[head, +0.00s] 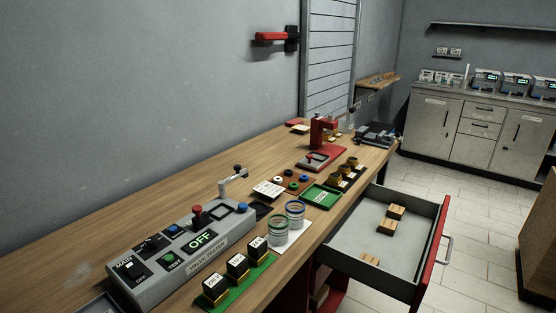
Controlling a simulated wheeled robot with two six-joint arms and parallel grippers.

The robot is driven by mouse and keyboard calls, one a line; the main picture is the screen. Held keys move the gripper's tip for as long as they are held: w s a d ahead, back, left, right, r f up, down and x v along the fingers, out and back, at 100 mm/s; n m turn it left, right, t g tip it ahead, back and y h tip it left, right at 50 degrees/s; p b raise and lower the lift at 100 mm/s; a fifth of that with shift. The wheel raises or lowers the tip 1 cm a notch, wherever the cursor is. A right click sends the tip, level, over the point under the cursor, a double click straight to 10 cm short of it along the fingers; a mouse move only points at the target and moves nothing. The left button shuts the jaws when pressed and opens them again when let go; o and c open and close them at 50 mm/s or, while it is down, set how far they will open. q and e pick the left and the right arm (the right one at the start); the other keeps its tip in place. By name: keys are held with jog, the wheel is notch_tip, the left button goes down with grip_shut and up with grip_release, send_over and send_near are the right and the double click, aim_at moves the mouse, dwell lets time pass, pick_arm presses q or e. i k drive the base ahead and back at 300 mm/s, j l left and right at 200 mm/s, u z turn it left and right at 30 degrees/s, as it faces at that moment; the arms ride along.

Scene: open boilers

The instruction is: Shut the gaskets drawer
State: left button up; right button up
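An open drawer (345,256) sticks out from the front of the long wooden bench, at the right of the head view. It has grey walls, a red front panel (432,262) and a metal handle (447,248) on its outer face. Inside lie several small tan blocks (396,211), each with a dark band. No label that names the drawer is readable from here. Neither of my grippers shows in the head view.
Tiled floor (478,225) lies clear beyond the drawer. A brown cabinet (537,235) stands at far right.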

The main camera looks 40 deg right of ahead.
aim_at(403, 273)
jog(key=k+l, duration=0.1)
jog(key=k, duration=0.25)
jog(key=k+l+z, duration=0.1)
jog(key=k, duration=0.2)
jog(key=z, duration=1.6)
